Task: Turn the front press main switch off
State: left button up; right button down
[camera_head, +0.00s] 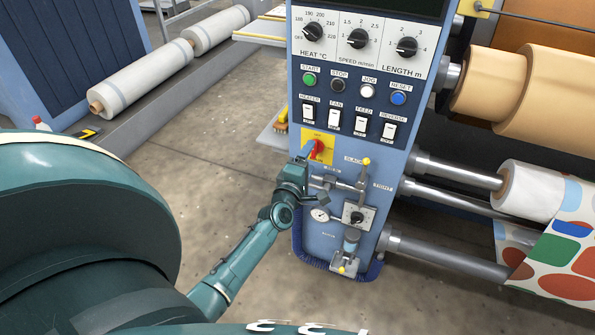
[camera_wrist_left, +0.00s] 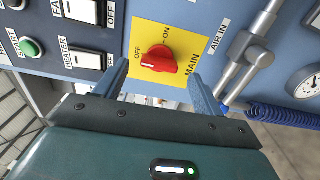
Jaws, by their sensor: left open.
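The main switch (camera_head: 318,151) is a red knob on a yellow plate (camera_head: 328,138), low on the left side of the blue front panel. In the left wrist view the red knob (camera_wrist_left: 160,61) sits on the yellow plate marked OFF, ON and MAIN. Its handle lies roughly crosswise in that picture; I cannot tell for sure which mark it points at. My left gripper (camera_head: 306,160) is at the switch. In the wrist view my left gripper (camera_wrist_left: 160,71) is open, one finger on each side of the knob, with visible gaps to it. My right gripper is not in view.
Above the switch are rocker switches (camera_head: 334,120) and push buttons (camera_head: 338,86). Just below and right are the air-in pipework (camera_head: 345,187) and a round gauge (camera_head: 320,214). A blue coiled hose (camera_wrist_left: 270,115) runs right of the gripper. Rollers stick out at right.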

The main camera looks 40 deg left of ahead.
pick_arm(q)
jog(key=p+v, duration=0.1)
jog(key=v, duration=1)
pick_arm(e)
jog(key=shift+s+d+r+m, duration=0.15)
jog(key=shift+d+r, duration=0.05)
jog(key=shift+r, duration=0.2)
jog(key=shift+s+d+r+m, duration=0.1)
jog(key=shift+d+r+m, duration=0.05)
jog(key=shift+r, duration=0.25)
pick_arm(q)
jog(key=shift+w+a, duration=0.1)
